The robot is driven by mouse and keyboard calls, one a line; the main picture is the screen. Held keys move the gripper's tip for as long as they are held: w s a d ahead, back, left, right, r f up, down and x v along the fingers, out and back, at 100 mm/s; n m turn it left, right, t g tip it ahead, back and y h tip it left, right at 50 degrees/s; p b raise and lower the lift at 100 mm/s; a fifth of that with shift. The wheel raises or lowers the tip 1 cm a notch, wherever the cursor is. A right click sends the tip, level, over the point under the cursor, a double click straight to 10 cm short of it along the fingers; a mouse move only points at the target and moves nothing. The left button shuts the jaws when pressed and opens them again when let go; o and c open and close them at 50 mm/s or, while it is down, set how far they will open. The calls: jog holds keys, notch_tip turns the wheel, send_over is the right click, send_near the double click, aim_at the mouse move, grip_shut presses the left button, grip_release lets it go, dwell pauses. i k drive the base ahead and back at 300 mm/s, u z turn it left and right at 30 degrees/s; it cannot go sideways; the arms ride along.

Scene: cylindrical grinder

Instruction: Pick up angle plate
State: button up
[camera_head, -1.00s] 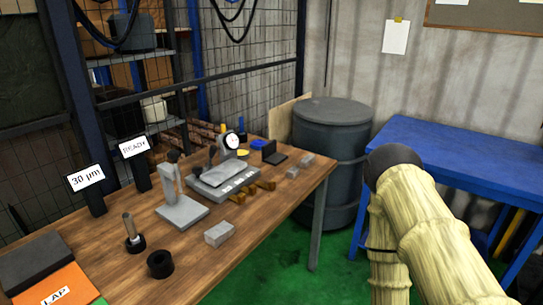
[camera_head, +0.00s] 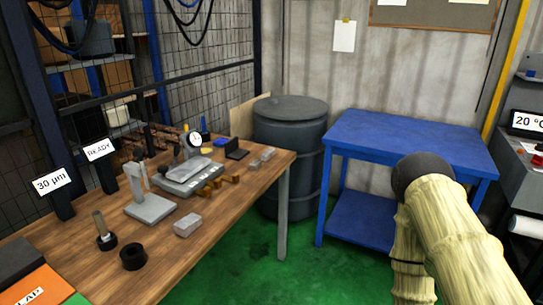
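A small dark L-shaped piece (camera_head: 237,150), which looks like the angle plate, stands near the far end of the wooden bench. It has a low upright face and a flat foot, and nothing covers it. A grey block with a tall upright post (camera_head: 150,206) stands nearer on the same bench. My arm, in a tan sleeve, rises at the right of the view, well apart from the bench. My gripper is out of view.
The wooden bench (camera_head: 215,222) also holds a dial gauge (camera_head: 194,139), grey blocks (camera_head: 187,225), a black ring (camera_head: 134,257) and label stands. A dark drum (camera_head: 290,160) stands behind its far end. A blue table (camera_head: 410,140) has a bare top. Green floor lies between.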

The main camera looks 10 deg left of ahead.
aim_at(232, 152)
jog(key=u, duration=0.95)
jog(key=k, duration=0.1)
jog(key=z, duration=1.85)
jog(key=i, duration=1.5)
jog(key=u, duration=1.1)
jog(key=i, duration=0.85)
jog(key=u, duration=0.95)
